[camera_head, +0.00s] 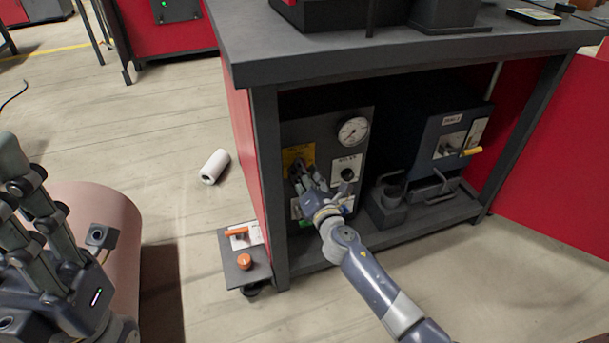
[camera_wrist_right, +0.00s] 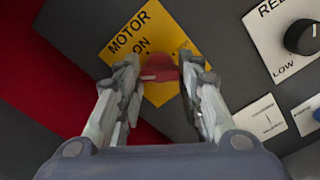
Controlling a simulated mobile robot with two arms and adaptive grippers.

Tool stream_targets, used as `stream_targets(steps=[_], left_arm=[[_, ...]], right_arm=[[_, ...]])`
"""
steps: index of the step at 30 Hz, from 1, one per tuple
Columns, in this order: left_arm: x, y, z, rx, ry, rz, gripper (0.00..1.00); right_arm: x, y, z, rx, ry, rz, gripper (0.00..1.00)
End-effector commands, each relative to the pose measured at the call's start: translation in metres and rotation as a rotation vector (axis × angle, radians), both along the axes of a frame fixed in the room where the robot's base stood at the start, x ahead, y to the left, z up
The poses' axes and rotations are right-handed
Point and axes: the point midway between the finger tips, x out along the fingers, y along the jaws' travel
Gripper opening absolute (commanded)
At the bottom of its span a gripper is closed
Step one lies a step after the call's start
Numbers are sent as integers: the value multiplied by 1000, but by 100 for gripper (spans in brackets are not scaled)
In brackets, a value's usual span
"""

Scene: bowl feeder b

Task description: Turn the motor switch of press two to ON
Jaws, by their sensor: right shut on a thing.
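The motor switch (camera_wrist_right: 158,72) is a red knob on a yellow label (camera_wrist_right: 125,38) reading MOTOR and ON, in the right wrist view. My right gripper (camera_wrist_right: 157,82) is shut on the knob, one finger on each side of it. A pale mark on the knob lies roughly level in that view. In the head view the yellow label (camera_head: 297,155) shows on the grey panel (camera_head: 325,128) under the bench, and my right gripper (camera_head: 305,187) hides the knob. My left gripper (camera_head: 45,230) is at the left edge, away from the panel; its fingers are partly cut off.
A gauge (camera_head: 353,130) and a black dial (camera_head: 347,174) are on the same panel. A second grey unit with a yellow handle (camera_head: 471,152) stands to the right. The bench top (camera_head: 240,58) overhangs both. A plate with orange controls (camera_head: 244,261) projects at the bench's left, and a white roll (camera_head: 214,166) lies on the floor.

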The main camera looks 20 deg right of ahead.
Motion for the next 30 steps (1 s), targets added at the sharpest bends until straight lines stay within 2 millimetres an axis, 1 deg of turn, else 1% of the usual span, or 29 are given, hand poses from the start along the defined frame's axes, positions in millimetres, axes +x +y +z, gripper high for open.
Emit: stream_targets(steps=[18, 24, 30], left_arm=[[-1, 0, 5, -1, -16, 0, 40], [-3, 1, 5, -4, -14, -1, 40], [-1, 1, 1, -5, 7, 0, 40]], right_arm=[[0, 0, 0, 578, 20, -2, 10], [0, 0, 0, 727, 27, -2, 10], [0, -1, 0, 830, 30, -1, 10]])
